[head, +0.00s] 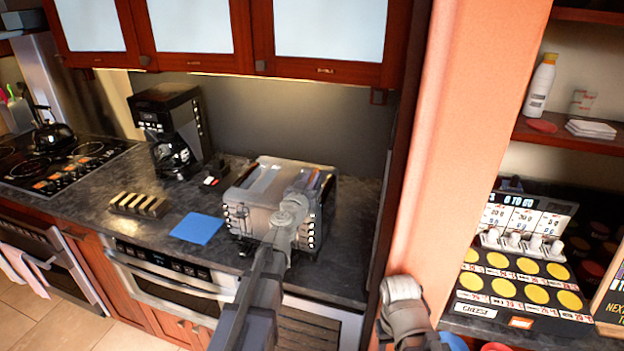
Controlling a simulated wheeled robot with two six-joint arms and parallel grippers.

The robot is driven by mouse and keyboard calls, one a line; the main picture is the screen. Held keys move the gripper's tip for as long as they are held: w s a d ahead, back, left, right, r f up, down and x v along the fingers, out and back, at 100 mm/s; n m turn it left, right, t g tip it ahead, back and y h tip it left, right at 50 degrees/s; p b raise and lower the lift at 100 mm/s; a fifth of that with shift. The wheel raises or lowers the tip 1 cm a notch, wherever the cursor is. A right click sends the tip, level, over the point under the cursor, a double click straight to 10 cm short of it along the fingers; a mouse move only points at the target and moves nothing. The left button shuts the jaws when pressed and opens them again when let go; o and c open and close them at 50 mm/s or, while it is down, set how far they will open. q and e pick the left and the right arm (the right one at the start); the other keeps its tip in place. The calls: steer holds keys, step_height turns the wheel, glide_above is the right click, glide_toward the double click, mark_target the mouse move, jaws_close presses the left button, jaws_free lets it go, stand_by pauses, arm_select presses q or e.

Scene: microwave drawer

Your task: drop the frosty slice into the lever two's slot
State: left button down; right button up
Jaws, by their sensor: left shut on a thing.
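A silver toaster (262,185) stands on the dark counter, with slots along its top and columns of buttons and levers on its front at left and right. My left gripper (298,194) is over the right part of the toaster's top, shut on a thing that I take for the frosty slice. My own wrist hides most of it, so I cannot tell whether it is inside a slot or above it. The lever labels are too small to read. My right gripper (402,288) is low in front of the orange pillar, its fingers not clear.
A blue mat (197,228) and a slotted tan rack (138,205) lie left of the toaster. A coffee maker (172,130) stands behind them. The orange pillar (450,150) closes off the right. Cabinets (215,35) hang above.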

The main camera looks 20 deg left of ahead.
arm_select(q)
steer(key=shift+f+b, duration=0.65)
steer(key=shift+f, duration=0.05)
steer(key=c, duration=0.8)
jaws_free()
steer(key=shift+o, duration=0.2)
steer(key=s, duration=0.8)
steer(key=shift+a, duration=0.15)
